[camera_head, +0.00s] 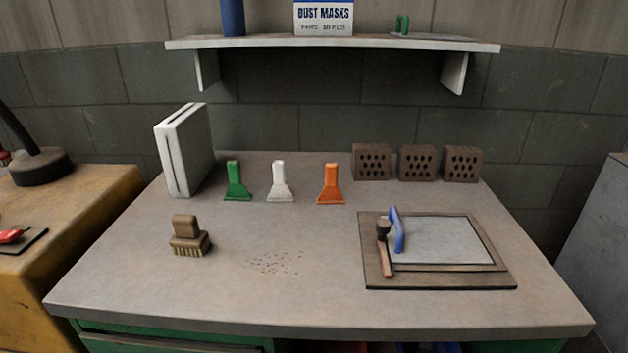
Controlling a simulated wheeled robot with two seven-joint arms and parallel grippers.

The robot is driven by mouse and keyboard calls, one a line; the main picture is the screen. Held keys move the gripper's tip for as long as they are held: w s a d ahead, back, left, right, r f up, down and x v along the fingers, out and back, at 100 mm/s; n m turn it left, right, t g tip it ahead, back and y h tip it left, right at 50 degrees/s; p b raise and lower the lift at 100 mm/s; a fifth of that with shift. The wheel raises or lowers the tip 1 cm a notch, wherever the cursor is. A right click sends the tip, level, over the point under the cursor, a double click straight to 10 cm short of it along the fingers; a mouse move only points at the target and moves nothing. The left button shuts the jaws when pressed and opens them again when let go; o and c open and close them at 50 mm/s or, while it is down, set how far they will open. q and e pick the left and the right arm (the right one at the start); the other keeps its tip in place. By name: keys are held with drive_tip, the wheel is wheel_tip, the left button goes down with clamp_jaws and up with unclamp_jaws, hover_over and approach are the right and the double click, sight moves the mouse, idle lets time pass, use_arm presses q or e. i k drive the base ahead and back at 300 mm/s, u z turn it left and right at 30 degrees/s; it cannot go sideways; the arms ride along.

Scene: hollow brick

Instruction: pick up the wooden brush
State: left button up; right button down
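The wooden brush (188,236) stands on the left part of the grey workbench (300,315), bristles down and its block-shaped handle up. It is brown with pale bristles. Nothing touches it or covers it. Neither my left gripper nor my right gripper shows in the head view.
Dark crumbs (274,262) lie right of the brush. A white case (184,150), green (237,182), white (280,183) and orange (331,185) scrapers and hollow bricks (417,163) stand behind. A framed board (440,280) with tools lies right. A shelf (330,43) overhangs the back.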

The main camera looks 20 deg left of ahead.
sight(187, 239)
drive_tip(key=u, duration=1.35)
